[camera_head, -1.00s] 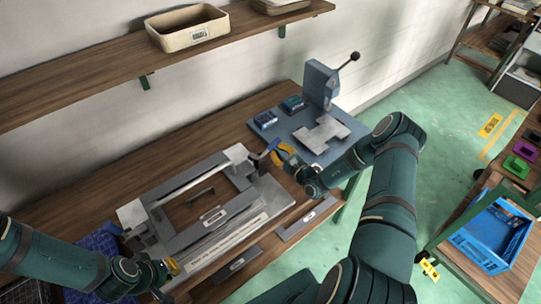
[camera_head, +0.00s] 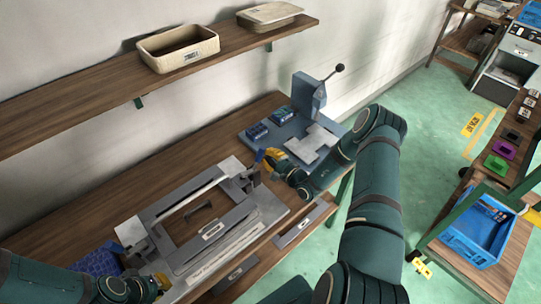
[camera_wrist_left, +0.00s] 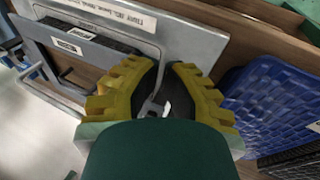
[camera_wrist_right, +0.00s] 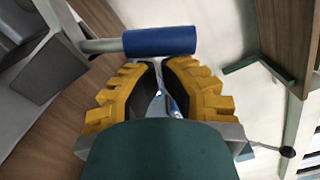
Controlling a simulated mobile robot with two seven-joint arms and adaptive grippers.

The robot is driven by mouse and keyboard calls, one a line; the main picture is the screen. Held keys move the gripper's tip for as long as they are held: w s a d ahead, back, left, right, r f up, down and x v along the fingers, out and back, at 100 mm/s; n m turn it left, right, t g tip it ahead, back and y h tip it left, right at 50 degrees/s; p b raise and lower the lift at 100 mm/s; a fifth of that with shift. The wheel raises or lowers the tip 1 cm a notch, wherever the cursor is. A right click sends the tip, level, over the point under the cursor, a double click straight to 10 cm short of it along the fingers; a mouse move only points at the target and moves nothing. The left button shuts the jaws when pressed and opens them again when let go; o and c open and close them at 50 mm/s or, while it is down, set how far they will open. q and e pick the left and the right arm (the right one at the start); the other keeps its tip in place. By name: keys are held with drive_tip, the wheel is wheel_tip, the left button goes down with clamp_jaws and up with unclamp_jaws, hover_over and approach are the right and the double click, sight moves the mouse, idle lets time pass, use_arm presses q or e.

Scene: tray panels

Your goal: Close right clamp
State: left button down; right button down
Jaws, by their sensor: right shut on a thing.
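The tray panel fixture (camera_head: 205,262) is a grey metal frame lying on the wooden bench. Its right clamp has a blue handle (camera_head: 260,156), a thick blue grip on a metal rod, and the handle also shows in the right wrist view (camera_wrist_right: 160,40). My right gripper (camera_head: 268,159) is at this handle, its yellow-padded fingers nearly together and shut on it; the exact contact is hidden. My left gripper (camera_head: 163,282) is at the frame's near left corner. A narrow gap shows between its fingertips in the left wrist view (camera_wrist_left: 166,66), with a small metal part (camera_wrist_left: 153,108) between them.
A blue-grey press (camera_head: 309,95) with a lever stands at the bench's back right. A shelf with a beige bin (camera_head: 180,62) is above. A blue crate (camera_head: 470,250) stands at the right.

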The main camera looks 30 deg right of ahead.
use_arm(q)
drive_tip(key=shift+a+r+p, duration=0.3)
drive_tip(key=shift+a+r, duration=0.2)
use_arm(e)
drive_tip(key=shift+s+a+r+n, duration=0.15)
drive_tip(key=shift+a+r+n, duration=0.7)
drive_tip(key=shift+n, duration=0.25)
drive_tip(key=shift+f, duration=0.1)
